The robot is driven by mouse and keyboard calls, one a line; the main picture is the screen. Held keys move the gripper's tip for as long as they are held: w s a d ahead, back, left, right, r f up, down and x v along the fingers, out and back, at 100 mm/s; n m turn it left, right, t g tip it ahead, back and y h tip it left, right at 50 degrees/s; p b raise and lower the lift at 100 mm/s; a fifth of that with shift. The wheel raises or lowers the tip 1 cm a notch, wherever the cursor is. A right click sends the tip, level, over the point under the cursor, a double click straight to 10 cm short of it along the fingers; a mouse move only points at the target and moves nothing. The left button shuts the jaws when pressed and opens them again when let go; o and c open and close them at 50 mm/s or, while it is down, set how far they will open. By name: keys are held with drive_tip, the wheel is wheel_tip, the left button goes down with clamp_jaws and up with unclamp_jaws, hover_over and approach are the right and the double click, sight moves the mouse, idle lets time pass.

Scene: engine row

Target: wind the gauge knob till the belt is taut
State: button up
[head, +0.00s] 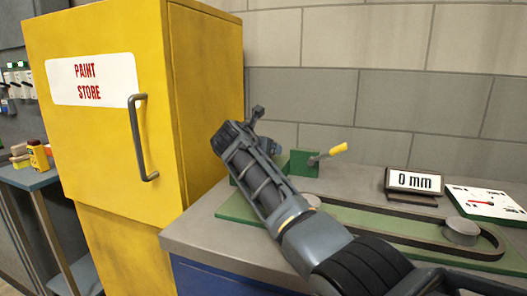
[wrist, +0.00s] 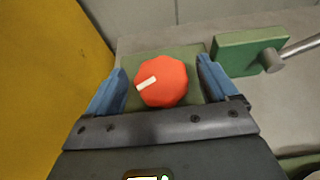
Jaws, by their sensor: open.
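The red faceted gauge knob (wrist: 163,82) with a white pointer mark shows in the wrist view, on a green base. In that view my gripper (wrist: 161,80) is open, with one blue finger on each side of the knob and a gap on both sides. In the head view my gripper (head: 252,118) hides the knob. The dark belt (head: 400,232) runs in a long loop around pulleys on a green plate (head: 350,208). A display (head: 415,181) reads "0 mm". A white dial card (head: 487,204) with a red needle lies at the right.
A green block (head: 304,163) with a yellow-tipped lever (head: 338,149) stands just right of my gripper; the block also shows in the wrist view (wrist: 245,51). A yellow paint store cabinet (head: 95,120) stands close on the left. A tiled wall (head: 420,90) is behind the bench (head: 200,235).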

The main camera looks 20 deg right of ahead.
drive_tip(key=shift+w+d+f, duration=0.2)
drive_tip(key=shift+w+d, duration=0.15)
drive_tip(key=shift+w, duration=0.1)
drive_tip(key=shift+c, duration=0.2)
drive_tip(key=c, duration=0.9)
